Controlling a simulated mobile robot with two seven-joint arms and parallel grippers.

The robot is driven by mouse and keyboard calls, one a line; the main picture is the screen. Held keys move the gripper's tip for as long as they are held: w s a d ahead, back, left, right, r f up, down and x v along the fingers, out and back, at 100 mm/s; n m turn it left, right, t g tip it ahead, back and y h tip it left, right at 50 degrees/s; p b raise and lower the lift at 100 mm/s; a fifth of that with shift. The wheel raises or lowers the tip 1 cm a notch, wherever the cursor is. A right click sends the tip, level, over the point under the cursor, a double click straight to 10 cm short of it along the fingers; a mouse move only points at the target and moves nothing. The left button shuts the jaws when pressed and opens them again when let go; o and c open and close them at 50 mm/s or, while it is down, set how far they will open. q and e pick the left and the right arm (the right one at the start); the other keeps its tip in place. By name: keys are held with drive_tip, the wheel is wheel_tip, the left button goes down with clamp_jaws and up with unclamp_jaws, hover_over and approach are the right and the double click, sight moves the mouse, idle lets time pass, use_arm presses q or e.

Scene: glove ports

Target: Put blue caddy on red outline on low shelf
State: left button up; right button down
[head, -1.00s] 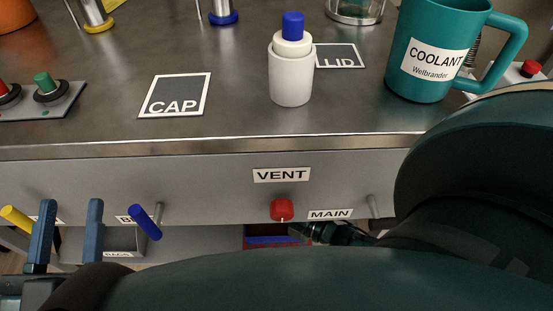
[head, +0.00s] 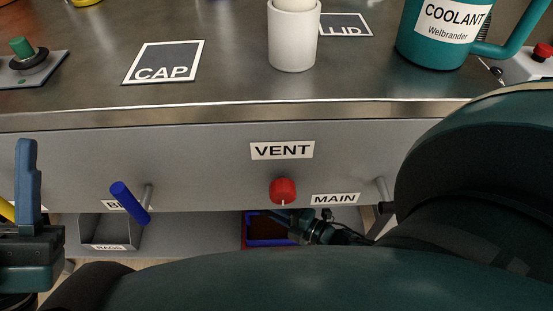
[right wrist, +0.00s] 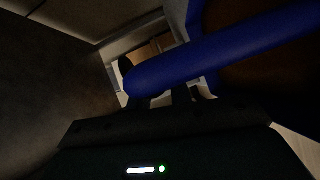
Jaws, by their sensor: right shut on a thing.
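The blue caddy (head: 268,242) is under the counter at the low shelf, partly hidden by my right arm and the counter's front. Its blue rim and dark brown inside show. A thin strip of the red outline (head: 243,232) shows along its left side; I cannot tell whether the caddy touches the shelf. My right gripper (head: 292,222) is at the caddy. In the right wrist view it (right wrist: 180,94) is shut on the caddy's blue handle bar (right wrist: 220,52). My left gripper (head: 14,180) is at the left edge, one blue finger visible, apparently open and empty.
The counter front (head: 200,165) overhangs the low shelf (head: 190,232), with a red VENT knob (head: 283,191) and a blue lever handle (head: 130,203). A grey RAGS bin (head: 108,232) stands left of the caddy. Clear shelf lies between them.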

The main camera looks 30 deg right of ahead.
drive_tip(key=c, duration=1.3)
unclamp_jaws()
drive_tip(key=shift+f, duration=0.1)
drive_tip(key=shift+s+d+r, duration=0.1)
drive_tip(key=shift+s+r, duration=0.1)
drive_tip(key=shift+s, duration=0.05)
use_arm(q)
drive_tip(key=f+n+y+p, duration=0.1)
drive_tip(key=n+y, duration=0.1)
drive_tip(key=f+n+y+p, duration=0.1)
drive_tip(key=f+y, duration=0.1)
drive_tip(key=shift+w+d+n, duration=0.1)
drive_tip(key=shift+w+n, duration=0.3)
use_arm(e)
drive_tip(key=v, duration=0.7)
drive_tip(key=shift+f, duration=0.1)
use_arm(q)
drive_tip(key=shift+r+t, duration=0.15)
drive_tip(key=shift+t, duration=0.15)
